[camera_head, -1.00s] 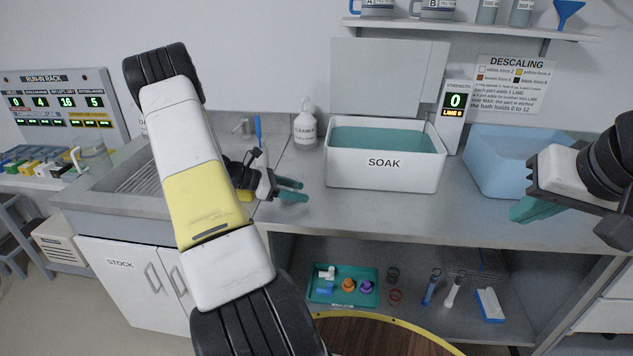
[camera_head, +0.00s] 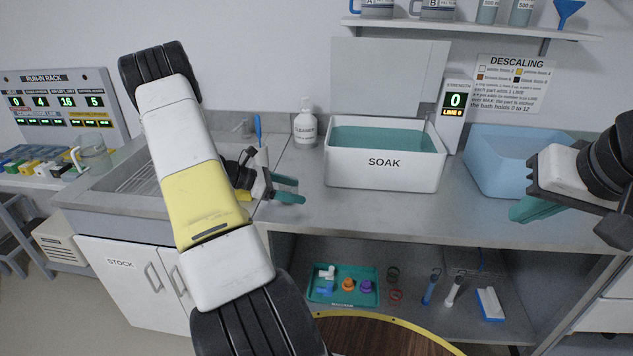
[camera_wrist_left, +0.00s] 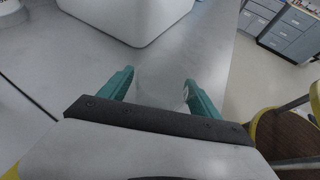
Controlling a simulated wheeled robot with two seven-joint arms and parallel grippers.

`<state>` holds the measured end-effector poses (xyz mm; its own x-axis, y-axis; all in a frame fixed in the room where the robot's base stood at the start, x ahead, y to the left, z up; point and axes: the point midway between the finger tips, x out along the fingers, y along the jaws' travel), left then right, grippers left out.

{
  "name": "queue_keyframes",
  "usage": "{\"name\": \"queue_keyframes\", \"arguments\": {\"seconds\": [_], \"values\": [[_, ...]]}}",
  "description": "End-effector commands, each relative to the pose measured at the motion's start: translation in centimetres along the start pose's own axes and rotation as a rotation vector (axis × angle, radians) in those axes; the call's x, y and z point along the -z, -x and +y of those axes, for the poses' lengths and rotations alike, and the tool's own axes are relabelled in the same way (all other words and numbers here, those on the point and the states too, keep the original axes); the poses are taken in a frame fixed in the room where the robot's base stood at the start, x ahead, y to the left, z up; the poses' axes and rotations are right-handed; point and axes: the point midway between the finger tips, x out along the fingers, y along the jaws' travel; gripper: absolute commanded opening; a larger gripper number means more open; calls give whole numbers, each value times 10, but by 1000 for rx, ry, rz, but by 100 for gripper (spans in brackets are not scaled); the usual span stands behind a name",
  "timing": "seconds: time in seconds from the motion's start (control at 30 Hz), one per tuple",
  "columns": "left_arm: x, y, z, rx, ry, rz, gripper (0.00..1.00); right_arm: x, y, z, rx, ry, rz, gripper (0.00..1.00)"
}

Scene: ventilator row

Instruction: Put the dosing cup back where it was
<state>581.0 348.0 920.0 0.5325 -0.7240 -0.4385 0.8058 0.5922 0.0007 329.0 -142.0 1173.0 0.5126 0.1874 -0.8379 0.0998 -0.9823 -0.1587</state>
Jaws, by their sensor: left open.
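My left gripper (camera_head: 298,190) is open above the steel counter, left of the white SOAK bath (camera_head: 384,176). In the left wrist view its teal fingers (camera_wrist_left: 158,88) stand wide apart, with the grey counter below and the bath's white wall beyond. A faint, clear shape shows near the right finger there; I cannot tell whether it is the dosing cup. I cannot surely pick out the dosing cup in either view. My right gripper (camera_head: 525,208) is in front of the blue bath (camera_head: 490,165); its fingers are seen edge-on.
A CLEANER bottle (camera_head: 305,130) stands behind my left gripper. The sink (camera_head: 105,190) is at left, partly hidden by my left arm. A teal tray (camera_head: 318,298) with small parts lies on the lower shelf. The counter before the SOAK bath is clear.

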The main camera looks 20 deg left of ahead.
Motion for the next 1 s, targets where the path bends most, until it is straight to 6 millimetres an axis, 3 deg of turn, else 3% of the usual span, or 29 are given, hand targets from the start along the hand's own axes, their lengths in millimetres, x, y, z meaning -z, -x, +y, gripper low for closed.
{"name": "queue_keyframes", "arguments": {"seconds": [0.3,0.5,0.63,0.77,0.87,1.0], "values": [[0,70,1,-5,0,2,72,0,0,0,0,0,0,0],[0,98,0,-3,0,0,72,0,0,0,0,0,0,0],[-6,103,-2,9,-19,9,72,0,0,0,0,0,0,0],[-42,91,-20,74,-146,72,72,0,0,0,0,0,0,0],[-87,76,-51,164,-338,160,72,0,0,0,0,0,0,0],[-145,60,-110,300,-674,291,72,0,0,0,0,0,0,0]]}}
